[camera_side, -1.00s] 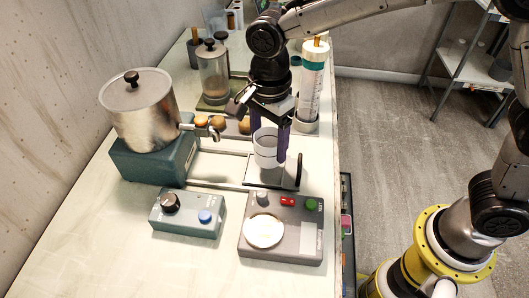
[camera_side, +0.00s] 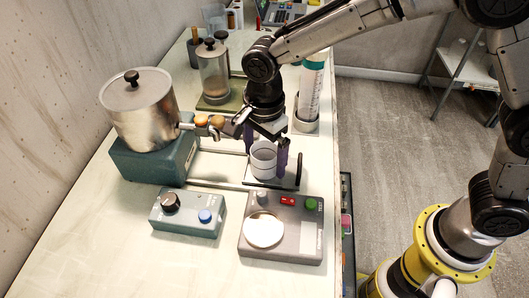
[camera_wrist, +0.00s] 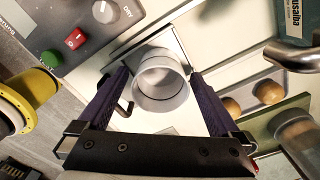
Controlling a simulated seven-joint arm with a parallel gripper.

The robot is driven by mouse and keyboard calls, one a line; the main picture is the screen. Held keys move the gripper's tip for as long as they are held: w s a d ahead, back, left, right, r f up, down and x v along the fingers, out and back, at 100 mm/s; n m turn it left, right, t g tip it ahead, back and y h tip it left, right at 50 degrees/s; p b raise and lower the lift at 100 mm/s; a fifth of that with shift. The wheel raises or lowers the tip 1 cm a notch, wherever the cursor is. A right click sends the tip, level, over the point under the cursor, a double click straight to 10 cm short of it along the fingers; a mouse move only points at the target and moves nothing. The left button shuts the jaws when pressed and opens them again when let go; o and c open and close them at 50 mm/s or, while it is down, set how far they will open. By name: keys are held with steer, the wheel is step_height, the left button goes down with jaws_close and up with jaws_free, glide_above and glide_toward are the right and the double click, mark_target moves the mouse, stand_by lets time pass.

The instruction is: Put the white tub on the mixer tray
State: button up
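The white tub (camera_side: 263,160) stands upright on the pale, dark-edged mixer tray (camera_side: 287,183), near a black upright plate at the tray's right end. My gripper (camera_side: 268,160) is open around the tub, with one purple finger on each side. In the wrist view the tub (camera_wrist: 161,82) sits between the fingertips of my gripper (camera_wrist: 160,73), with a narrow gap showing on each side. The tub's inside looks empty. Part of the tray is hidden behind the tub and fingers.
A steel pot with a tap (camera_side: 140,112) stands on a teal base to the left. A tall white cylinder (camera_side: 311,92) and a glass canister (camera_side: 214,72) stand behind.

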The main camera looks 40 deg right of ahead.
steer(key=shift+r, duration=0.1)
step_height(320, 180, up, 11)
steer(key=s+d+r+n+t, duration=0.1)
steer(key=s+d+r+n, duration=0.2)
steer(key=d+r, duration=0.3)
steer(key=s+d+f+n+t, duration=0.2)
steer(key=s+d+n, duration=0.4)
steer(key=s+d, duration=0.2)
steer(key=s+d+f+n+t, duration=0.2)
steer(key=s+d+n, duration=0.5)
steer(key=s+d, duration=0.1)
steer(key=shift+s+d+f+t, duration=0.2)
steer(key=shift+s+d+t, duration=0.1)
steer(key=shift+s, duration=0.3)
stand_by(0.4)
